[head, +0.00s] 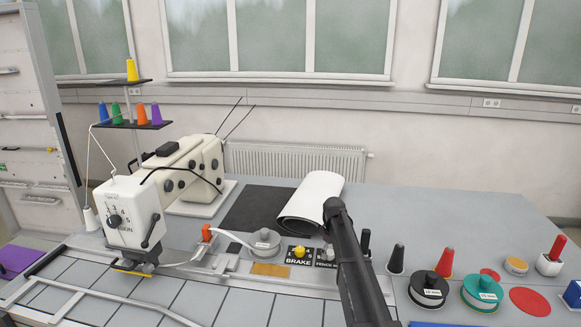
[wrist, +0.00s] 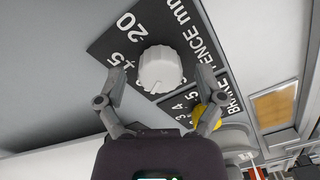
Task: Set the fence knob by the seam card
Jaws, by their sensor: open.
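The white fence knob (wrist: 160,68) sits on a black plate (wrist: 118,42) lettered "FENCE mm", with 20 and other numbers around it. My gripper (wrist: 160,74) is open, with one finger on each side of the knob; I cannot tell whether either finger touches it. A small mark shows at the knob's near edge, but its exact setting is unclear. In the head view my dark arm partly hides the fence plate (head: 325,264). A tan card (head: 270,269) lies left of the brake plate; no writing on it is readable, and I cannot tell if it is the seam card.
The yellow brake knob (head: 299,252) stands close beside the fence knob, near my right finger in the wrist view. A grey spool (head: 265,243) is to its left. Cones, labelled spools (head: 428,288) and red discs stand right of my arm. A white roll (head: 312,195) lies behind.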

